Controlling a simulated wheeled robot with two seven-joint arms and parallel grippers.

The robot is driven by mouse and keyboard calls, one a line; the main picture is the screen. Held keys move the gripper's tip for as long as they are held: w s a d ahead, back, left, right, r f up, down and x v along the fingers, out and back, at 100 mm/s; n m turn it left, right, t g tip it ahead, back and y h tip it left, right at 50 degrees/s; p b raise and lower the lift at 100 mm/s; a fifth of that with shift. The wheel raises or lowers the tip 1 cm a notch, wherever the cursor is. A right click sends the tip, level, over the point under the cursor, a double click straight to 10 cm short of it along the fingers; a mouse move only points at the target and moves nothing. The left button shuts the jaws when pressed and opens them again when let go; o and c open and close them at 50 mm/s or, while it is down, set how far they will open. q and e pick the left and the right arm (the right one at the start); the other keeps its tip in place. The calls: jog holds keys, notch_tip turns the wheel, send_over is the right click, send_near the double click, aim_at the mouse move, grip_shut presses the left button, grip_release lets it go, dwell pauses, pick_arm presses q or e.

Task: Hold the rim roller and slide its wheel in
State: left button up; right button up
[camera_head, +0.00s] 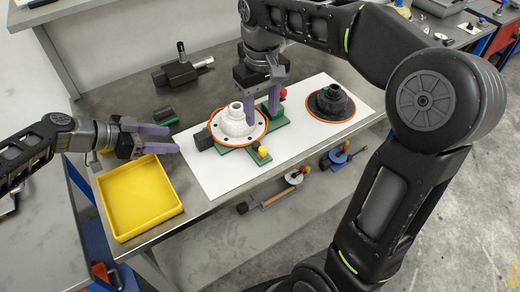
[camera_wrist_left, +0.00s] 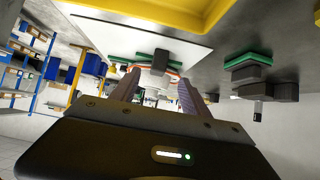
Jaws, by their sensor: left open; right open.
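A white flanged hub (camera_head: 237,121) with an orange rim sits on a green fixture (camera_head: 279,126) on the white sheet. The fixture has a black block (camera_head: 202,140) at its left and red and yellow knobs. I cannot tell for sure which part is the rim roller or its wheel. My right gripper (camera_head: 262,115) is open, fingers down, over the hub's right side and the fixture; contact is unclear. My left gripper (camera_head: 172,140) is open and empty, left of the block, pointing right. The hub also shows between its fingers in the left wrist view (camera_wrist_left: 156,82).
A yellow tray (camera_head: 107,207) stands front left. A black hub (camera_head: 331,101) with an orange rim is on the sheet's right. A dark device (camera_head: 176,75) and a small green-black part (camera_head: 164,116) lie behind. Other tools are on a lower shelf. The sheet's front left is clear.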

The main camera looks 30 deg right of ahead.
pick_arm(q)
jog(key=shift+v, duration=1.8)
